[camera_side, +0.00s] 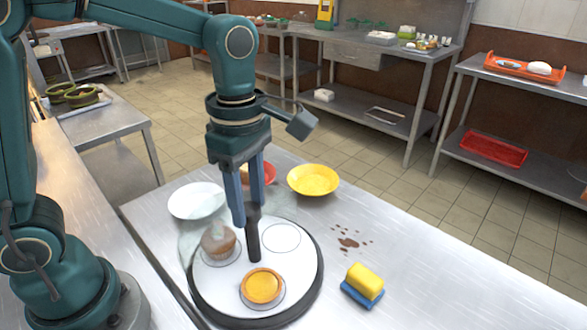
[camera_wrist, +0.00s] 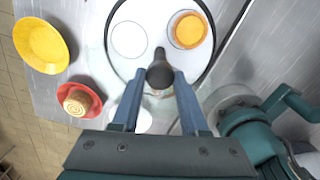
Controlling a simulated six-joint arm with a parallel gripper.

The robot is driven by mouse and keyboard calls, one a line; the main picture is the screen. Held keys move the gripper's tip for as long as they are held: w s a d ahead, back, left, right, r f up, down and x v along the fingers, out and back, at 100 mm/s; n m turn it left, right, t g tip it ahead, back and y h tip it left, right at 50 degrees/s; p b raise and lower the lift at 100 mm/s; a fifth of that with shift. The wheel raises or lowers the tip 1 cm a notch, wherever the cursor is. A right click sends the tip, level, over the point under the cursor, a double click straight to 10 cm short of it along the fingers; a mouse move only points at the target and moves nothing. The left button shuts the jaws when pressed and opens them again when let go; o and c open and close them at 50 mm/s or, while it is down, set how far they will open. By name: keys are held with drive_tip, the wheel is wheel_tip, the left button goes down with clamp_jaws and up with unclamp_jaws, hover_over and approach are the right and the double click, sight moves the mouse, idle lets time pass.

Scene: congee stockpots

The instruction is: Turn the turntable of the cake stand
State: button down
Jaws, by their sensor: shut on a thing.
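The cake stand's turntable (camera_side: 297,268) is a round white disc with a dark rim, and it also shows in the wrist view (camera_wrist: 153,20). A dark upright handle (camera_side: 254,240) rises from it; its rounded top (camera_wrist: 160,74) shows in the wrist view. My gripper (camera_side: 249,212) points down with its blue fingers shut on this handle (camera_wrist: 159,78). A brown muffin (camera_side: 218,243) sits on the disc's left and an orange tart (camera_side: 262,286) at its front. A third marked circle (camera_side: 281,237) is empty. The muffin is mostly hidden in the wrist view.
A white plate (camera_side: 196,201), a red dish (camera_side: 268,172) holding a cake roll (camera_wrist: 82,101), and a yellow plate (camera_side: 313,180) stand behind the turntable. Brown spills (camera_side: 348,243) and a yellow sponge (camera_side: 365,281) on a blue one lie to the right. The front right table is clear.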

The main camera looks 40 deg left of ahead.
drive_tip(key=shift+w+d, duration=0.1)
drive_tip(key=shift+c, duration=2.1)
unclamp_jaws()
drive_tip(key=shift+r, duration=2.6)
